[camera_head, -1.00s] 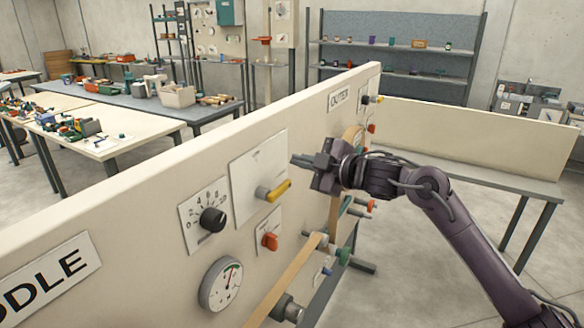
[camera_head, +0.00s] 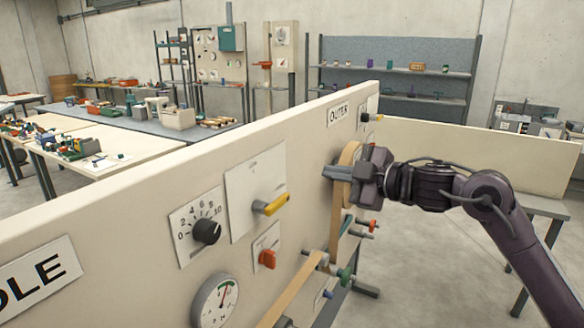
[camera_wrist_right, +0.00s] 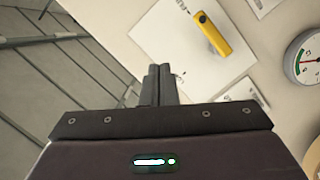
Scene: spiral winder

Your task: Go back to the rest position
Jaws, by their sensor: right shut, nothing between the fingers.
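My right gripper (camera_head: 336,173) is in front of the cream panel (camera_head: 130,225), to the right of the yellow lever switch (camera_head: 270,205). It is shut and empty, its fingers pointing left in the head view. In the right wrist view its two fingers (camera_wrist_right: 158,85) lie together, with the yellow lever (camera_wrist_right: 213,33) beyond them, apart from the tips. The gripper partly covers a round tan reel on the panel (camera_head: 346,165). My left gripper is in neither view.
The panel carries a black dial knob (camera_head: 207,231), an orange-red switch (camera_head: 267,259) and a round gauge (camera_head: 214,303). A tan strip (camera_head: 292,288) runs along rollers low at the panel. A low cream wall (camera_head: 500,153) and a grey bench (camera_head: 545,205) stand behind my right arm.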

